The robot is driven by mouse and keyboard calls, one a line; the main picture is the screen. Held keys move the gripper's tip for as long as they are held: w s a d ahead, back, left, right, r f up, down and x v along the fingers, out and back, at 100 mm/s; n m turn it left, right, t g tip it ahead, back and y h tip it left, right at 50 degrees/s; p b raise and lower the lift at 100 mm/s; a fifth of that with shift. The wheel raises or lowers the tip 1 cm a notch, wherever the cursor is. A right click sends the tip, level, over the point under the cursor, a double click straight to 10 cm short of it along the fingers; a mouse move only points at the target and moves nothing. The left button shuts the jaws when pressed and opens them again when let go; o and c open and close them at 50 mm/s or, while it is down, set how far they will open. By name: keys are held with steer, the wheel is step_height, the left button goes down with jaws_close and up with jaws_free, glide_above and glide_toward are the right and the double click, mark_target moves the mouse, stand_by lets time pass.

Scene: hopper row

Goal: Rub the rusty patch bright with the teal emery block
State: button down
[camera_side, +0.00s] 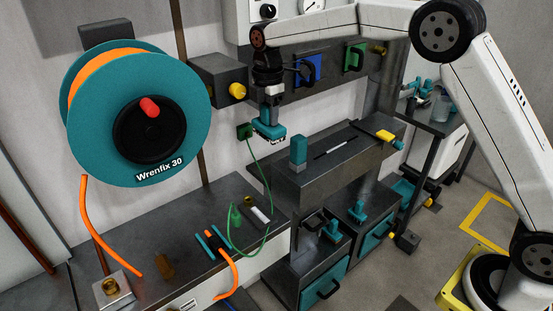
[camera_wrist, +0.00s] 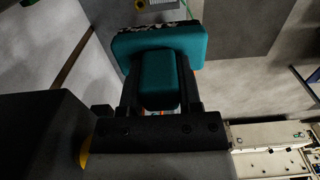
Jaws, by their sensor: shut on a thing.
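The teal emery block (camera_side: 268,130) is in my gripper (camera_side: 269,114), in front of the pale wall and above the dark bench. It has a wide base with a speckled far edge and a raised grip. In the wrist view the emery block (camera_wrist: 150,45) fills the upper middle, and the two dark fingers of my gripper (camera_wrist: 160,95) close on its grip from both sides. In the side view the block seems clear of the bench, though its exact gap to the wall I cannot tell. I cannot make out the rusty patch in either view.
A large teal reel (camera_side: 185,95) with orange hose hangs at left. Below it a dark bench (camera_side: 150,235) holds small fittings. A green cable (camera_side: 262,180) hangs near the block. A dark box (camera_side: 215,75) with a yellow knob and a dark raised ledge (camera_side: 330,175) are close by.

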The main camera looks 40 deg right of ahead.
steer(key=a+f, duration=0.2)
steer(key=f, duration=0.7)
steer(key=a+f, duration=0.2)
steer(key=f, duration=0.7)
steer(key=shift+s+f, duration=0.25)
steer(key=shift+f, duration=0.15)
steer(key=shift+f, duration=0.15)
steer(key=shift+f, duration=2.65)
steer(key=shift+s+r, duration=0.1)
steer(key=shift+s, duration=0.75)
steer(key=shift+f, duration=0.85)
